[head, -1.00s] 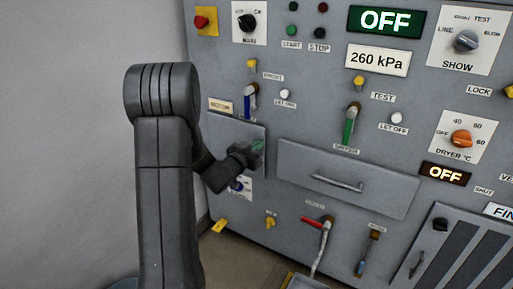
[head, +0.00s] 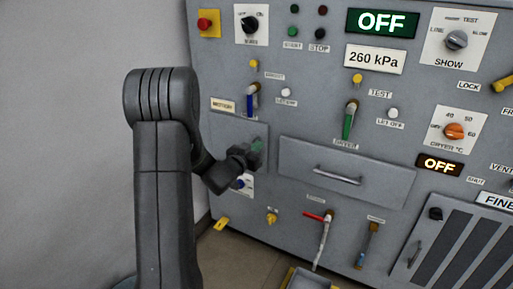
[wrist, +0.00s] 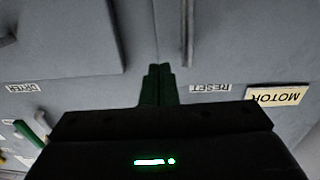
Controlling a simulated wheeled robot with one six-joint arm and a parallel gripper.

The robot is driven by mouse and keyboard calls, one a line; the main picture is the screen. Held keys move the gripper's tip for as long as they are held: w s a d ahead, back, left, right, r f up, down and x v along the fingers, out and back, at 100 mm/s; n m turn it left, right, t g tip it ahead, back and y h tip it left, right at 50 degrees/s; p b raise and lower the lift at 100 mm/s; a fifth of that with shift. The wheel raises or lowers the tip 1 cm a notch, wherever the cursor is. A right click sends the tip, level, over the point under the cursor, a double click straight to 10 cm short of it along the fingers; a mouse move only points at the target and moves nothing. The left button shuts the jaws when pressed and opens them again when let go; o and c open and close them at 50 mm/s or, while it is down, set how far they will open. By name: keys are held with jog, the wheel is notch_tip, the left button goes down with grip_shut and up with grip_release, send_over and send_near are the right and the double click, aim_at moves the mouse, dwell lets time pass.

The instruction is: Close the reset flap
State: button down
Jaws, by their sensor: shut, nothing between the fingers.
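The reset flap (head: 230,130) is a plain grey plate at the left of the pump panel in the head view, below the motor label. My arm partly covers it, and I cannot tell whether it lies fully flush. In the wrist view, which is upside down, the reset label (wrist: 210,88) shows beside a raised vertical strip (wrist: 187,35), perhaps the flap's edge or handle. My gripper (head: 257,150) is in front of the flap's right part. Its fingers (wrist: 158,72) are together and empty in the wrist view. Contact with the flap cannot be made out.
A grey drawer (head: 375,188) with a bar handle is right of the flap. A blue lever (head: 251,98) and a green lever (head: 349,122) stick out above. A red-handled valve (head: 325,222) is below. A bare wall (head: 80,60) is at the left.

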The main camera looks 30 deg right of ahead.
jog(key=p+v, duration=0.1)
jog(key=v, duration=0.9)
jog(key=shift+p, duration=0.35)
jog(key=shift+d, duration=0.1)
